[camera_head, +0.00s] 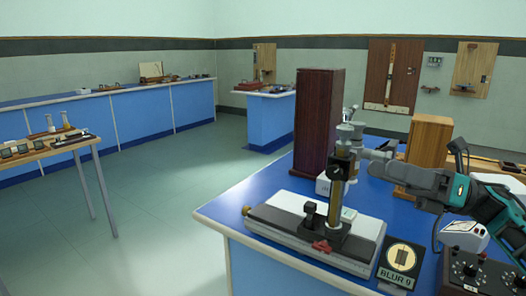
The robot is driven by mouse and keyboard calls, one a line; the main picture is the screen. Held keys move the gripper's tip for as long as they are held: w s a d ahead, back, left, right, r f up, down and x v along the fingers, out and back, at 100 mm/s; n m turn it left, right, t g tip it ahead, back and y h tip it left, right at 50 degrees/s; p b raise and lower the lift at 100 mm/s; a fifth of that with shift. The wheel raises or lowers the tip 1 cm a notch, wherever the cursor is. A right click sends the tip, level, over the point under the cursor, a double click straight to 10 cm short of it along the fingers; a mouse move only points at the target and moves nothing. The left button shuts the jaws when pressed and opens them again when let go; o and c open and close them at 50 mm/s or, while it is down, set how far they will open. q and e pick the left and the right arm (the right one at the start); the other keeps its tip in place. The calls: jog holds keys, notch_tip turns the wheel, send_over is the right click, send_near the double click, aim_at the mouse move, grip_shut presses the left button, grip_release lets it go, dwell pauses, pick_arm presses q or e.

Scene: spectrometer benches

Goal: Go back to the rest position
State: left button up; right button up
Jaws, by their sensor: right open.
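My right gripper (370,162) comes in from the right on a teal and grey arm. It is open, and its fingertips are beside the upper part of a brass-columned instrument (337,180). I cannot tell whether they touch it. The instrument stands upright on a pale base plate (285,228) with a red part at its foot. My left gripper is not in view.
The blue bench (235,208) also holds a tall dark wooden box (318,115), a lighter wooden box (428,142), a BLUR 9 plaque (401,258) and a black knobbed control box (480,272). A small side table (40,150) stands left. Open floor (170,220) lies between.

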jog(key=s+a+f+m+t+h+p, duration=0.15)
jog(key=f+m+t+h, duration=0.55)
jog(key=m, duration=0.8)
jog(key=a+f+m+t+h+p, duration=0.2)
jog(key=f+m+t+h, duration=0.2)
jog(key=f+m+t, duration=0.65)
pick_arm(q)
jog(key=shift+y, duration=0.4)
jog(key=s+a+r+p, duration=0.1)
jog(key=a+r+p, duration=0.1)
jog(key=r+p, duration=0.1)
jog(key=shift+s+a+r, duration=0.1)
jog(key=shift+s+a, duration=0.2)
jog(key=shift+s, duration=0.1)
pick_arm(e)
jog(key=s+f+m+g+h, duration=0.8)
jog(key=s+f+m+g, duration=0.1)
jog(key=s+f+m, duration=0.9)
jog(key=shift+s+a+m+g, duration=0.2)
jog(key=shift+m+g, duration=0.15)
jog(key=shift+m, duration=0.3)
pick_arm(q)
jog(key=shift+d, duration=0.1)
pick_arm(e)
jog(key=shift+f, duration=0.1)
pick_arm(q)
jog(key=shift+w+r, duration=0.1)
